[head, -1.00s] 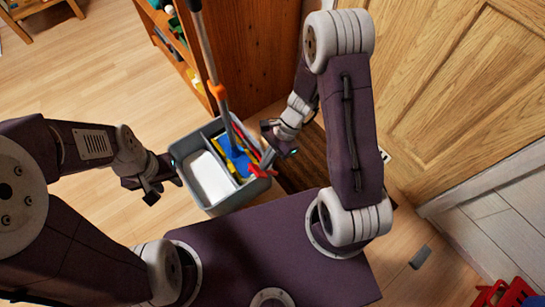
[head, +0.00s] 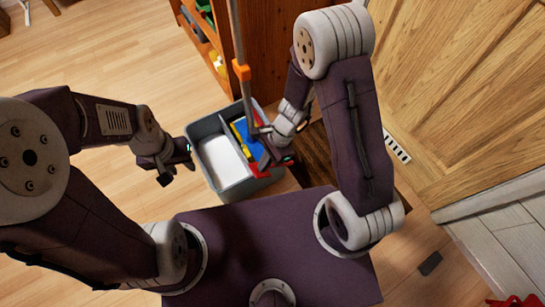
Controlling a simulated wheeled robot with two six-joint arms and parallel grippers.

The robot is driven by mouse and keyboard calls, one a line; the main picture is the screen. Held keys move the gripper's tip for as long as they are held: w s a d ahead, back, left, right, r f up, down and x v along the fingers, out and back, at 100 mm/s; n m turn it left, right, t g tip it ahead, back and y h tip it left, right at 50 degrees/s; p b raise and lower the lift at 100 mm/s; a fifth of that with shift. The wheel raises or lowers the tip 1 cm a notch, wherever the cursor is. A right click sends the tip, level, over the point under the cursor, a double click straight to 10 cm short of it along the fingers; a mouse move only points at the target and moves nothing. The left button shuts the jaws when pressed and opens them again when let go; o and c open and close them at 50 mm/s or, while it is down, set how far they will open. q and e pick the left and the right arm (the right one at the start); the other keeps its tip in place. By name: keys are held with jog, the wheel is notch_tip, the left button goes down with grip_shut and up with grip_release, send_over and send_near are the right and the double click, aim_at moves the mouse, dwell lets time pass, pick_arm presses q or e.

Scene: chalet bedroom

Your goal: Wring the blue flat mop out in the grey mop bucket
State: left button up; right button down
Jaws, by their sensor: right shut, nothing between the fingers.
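The grey mop bucket (head: 190,142) stands on the floor just beyond my base, with a white area in its left compartment. The blue flat mop (head: 244,129) is in the right compartment, among yellow and red parts. Its pole (head: 236,30) rises upright with an orange collar (head: 241,70). A red lever (head: 260,173) shows at the bucket's near right edge. My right gripper (head: 272,152) is shut and empty beside the mop and just above the lever; it hides part of the wringer, and I cannot tell whether it touches. My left gripper (head: 180,166) is open and empty, left of the bucket.
A wooden shelf unit (head: 273,45) stands behind the bucket. A wooden door (head: 460,90) and a dark mat (head: 316,155) are at the right. A small dark object (head: 430,263) lies on the floor at lower right.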

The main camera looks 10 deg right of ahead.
jog(key=s+a+f+h+b, duration=0.1)
jog(key=a+f+b, duration=0.2)
jog(key=f, duration=0.3)
jog(key=s+a+f+t+h+b, duration=0.1)
jog(key=s+a+f+b, duration=0.1)
jog(key=a+f+b, duration=0.2)
notch_tip(320, 180, down, 4)
jog(key=shift+a+r+h, duration=0.25)
jog(key=shift+a+h, duration=0.15)
jog(key=shift+a, duration=0.3)
jog(key=shift+f, duration=0.1)
jog(key=shift+s+a+f, duration=0.1)
jog(key=shift+a, duration=0.05)
dwell(1.0)
